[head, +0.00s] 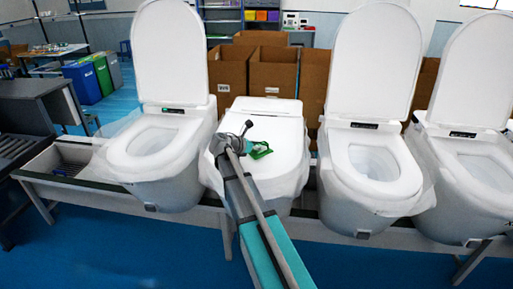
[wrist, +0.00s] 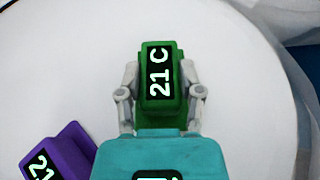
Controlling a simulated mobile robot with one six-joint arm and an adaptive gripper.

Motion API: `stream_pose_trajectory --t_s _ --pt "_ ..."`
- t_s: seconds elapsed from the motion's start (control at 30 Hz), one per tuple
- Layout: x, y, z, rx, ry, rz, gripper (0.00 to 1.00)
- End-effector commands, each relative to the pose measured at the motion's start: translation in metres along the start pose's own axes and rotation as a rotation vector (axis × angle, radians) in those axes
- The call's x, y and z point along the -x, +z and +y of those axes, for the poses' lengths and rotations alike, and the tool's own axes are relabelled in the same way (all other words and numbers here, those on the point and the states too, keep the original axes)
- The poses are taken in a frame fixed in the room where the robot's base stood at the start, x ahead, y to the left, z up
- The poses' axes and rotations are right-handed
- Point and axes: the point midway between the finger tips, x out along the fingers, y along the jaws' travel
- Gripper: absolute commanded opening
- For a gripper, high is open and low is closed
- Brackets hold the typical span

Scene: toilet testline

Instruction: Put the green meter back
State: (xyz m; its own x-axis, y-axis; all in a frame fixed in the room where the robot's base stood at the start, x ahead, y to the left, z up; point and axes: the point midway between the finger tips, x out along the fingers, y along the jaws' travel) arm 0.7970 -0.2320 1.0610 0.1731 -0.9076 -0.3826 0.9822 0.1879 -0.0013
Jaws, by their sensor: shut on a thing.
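The green meter (wrist: 161,118) shows in the wrist view with a dark display reading "21 C". The two grey fingers of my gripper (wrist: 161,78) close on its sides. In the head view my gripper (head: 240,143) is over the closed white lid of the second toilet from the left (head: 283,119). A green part (head: 260,150) shows beside the gripper there. Whether the meter touches the lid I cannot tell. A purple meter (wrist: 58,155) with a display starting "21" lies on the white surface at lower left in the wrist view, partly cut off.
Toilets with raised lids stand on either side: one on the left (head: 152,142) and two on the right (head: 372,165), (head: 485,165). They sit on a long bench. Cardboard boxes (head: 230,78) stand behind. Blue floor (head: 130,255) is clear in front.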

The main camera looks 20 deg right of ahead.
Motion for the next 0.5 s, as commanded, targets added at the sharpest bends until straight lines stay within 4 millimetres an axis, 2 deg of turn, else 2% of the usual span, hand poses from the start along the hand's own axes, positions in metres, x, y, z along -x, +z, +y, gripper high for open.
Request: stream_pose_trajectory --t_s 0.1,0.13,0.3,0.5 --pt "-0.0015 -0.0032 -0.0001 0.000 0.000 -0.001 0.00" --pt "-0.0014 -0.0031 -0.0001 0.000 0.000 0.000 0.50" --pt "-0.0012 -0.0022 -0.0001 0.000 0.000 0.000 0.81" --pt "-0.0012 -0.0022 -0.0001 0.000 0.000 0.000 0.82"
